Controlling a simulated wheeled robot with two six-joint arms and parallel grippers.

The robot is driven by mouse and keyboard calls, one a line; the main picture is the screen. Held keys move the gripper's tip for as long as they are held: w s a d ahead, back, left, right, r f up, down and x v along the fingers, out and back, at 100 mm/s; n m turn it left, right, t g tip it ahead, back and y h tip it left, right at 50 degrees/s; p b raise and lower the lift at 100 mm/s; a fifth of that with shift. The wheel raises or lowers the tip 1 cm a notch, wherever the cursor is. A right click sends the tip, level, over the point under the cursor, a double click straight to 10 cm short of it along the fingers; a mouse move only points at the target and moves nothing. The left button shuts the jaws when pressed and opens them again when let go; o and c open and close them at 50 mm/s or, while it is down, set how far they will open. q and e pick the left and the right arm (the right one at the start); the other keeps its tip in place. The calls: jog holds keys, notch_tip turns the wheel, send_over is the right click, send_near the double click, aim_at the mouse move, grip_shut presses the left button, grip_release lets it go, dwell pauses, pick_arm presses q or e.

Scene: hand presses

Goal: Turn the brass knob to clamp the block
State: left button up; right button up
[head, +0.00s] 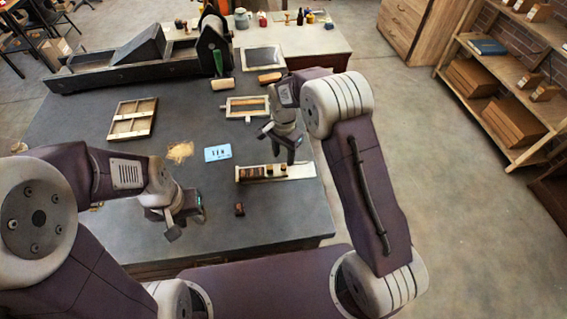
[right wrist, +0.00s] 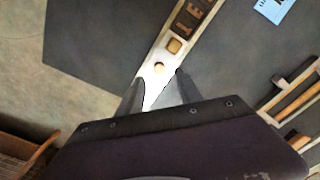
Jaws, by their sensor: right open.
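A long pale tray (head: 304,171) lies on the dark table and holds a row of dark wooden letter blocks (head: 253,173). The blocks also show in the right wrist view (right wrist: 192,15).
A small dark block (head: 239,209) lies loose near the table's front. A blue card (head: 217,153), a wooden frame (head: 247,107) and a slatted wooden panel (head: 132,118) lie further back. A large press (head: 140,62) stands at the back left. The table's right edge is close to the tray.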

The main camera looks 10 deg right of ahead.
aim_at(284, 166)
notch_tip(284, 166, up, 4)
jog(key=shift+r, duration=0.1)
dwell(0.4)
jog(key=s+d+r+t+b, duration=0.1)
jog(key=s+d+r, duration=0.4)
jog(key=s+d+f+n, duration=0.1)
jog(key=s+f+n, duration=0.1)
jog(key=s+n, duration=0.2)
jog(key=s+d+f+n, duration=0.2)
jog(key=s+n, duration=0.3)
jog(key=s, duration=0.6)
jog(key=shift+d+f+n+b, duration=0.15)
jog(key=shift+f+n+b, duration=0.2)
jog(key=shift+f, duration=0.35)
